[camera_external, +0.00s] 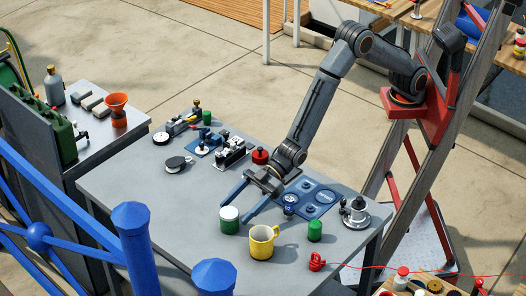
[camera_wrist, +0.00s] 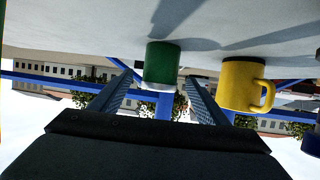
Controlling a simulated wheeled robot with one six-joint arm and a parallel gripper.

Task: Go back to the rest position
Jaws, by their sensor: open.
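My gripper (camera_external: 236,208) is open, with its two blue fingers spread and pointing toward the front of the grey table (camera_external: 130,190). A green jar with a white lid (camera_external: 229,225) stands upright on the table at the fingertips. In the wrist view, which is upside down, the jar (camera_wrist: 161,64) appears between the two fingers (camera_wrist: 158,98), with a gap on each side. I cannot tell how far it reaches between them. A yellow mug (camera_external: 261,244) stands to the right of the jar, outside the fingers.
A blue panel with round parts (camera_external: 322,198) lies right of my wrist. A small green container (camera_external: 314,231), a red clip (camera_external: 317,263) and a silver winch-like piece (camera_external: 355,213) are on the right. Camera-like devices (camera_external: 231,151) stand behind. A blue railing (camera_external: 135,245) rises at front left.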

